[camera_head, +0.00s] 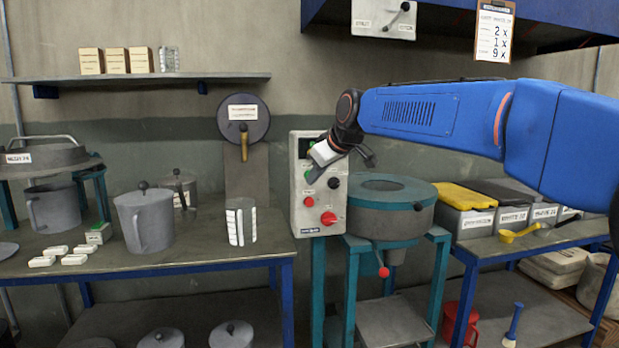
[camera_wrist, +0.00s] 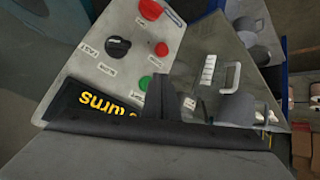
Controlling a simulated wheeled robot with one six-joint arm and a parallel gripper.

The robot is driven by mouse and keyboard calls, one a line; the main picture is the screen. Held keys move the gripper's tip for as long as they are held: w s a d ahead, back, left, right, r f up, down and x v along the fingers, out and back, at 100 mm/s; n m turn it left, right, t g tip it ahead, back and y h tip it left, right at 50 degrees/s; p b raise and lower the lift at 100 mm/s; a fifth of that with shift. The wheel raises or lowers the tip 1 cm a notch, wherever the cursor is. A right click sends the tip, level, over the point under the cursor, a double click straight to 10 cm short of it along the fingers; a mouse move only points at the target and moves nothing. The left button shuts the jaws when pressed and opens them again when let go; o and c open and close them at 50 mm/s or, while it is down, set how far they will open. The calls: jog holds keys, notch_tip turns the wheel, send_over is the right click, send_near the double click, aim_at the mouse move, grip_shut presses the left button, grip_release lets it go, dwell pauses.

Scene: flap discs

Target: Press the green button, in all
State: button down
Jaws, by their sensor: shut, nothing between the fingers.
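The green button (camera_wrist: 144,83) is on the face of a grey control box (camera_head: 299,215). It shows as a small green spot in the head view (camera_head: 308,174), partly covered by my gripper. My gripper (camera_head: 315,174) is shut and empty, in front of the upper part of the box. In the wrist view its dark fingertips (camera_wrist: 160,94) appear right beside the green button. I cannot tell whether they touch it.
The box also has a small red button (camera_wrist: 161,49), a large red button (camera_head: 328,218), a black knob (camera_wrist: 117,48) and a dark panel with yellow lettering (camera_wrist: 95,103). A round grey-teal machine (camera_head: 390,215) stands right of it. A bench (camera_head: 190,245) with pots is left.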

jog(key=shift+w, duration=0.1)
dwell(0.5)
jog(key=shift+w+a, duration=0.15)
jog(key=shift+w, duration=0.15)
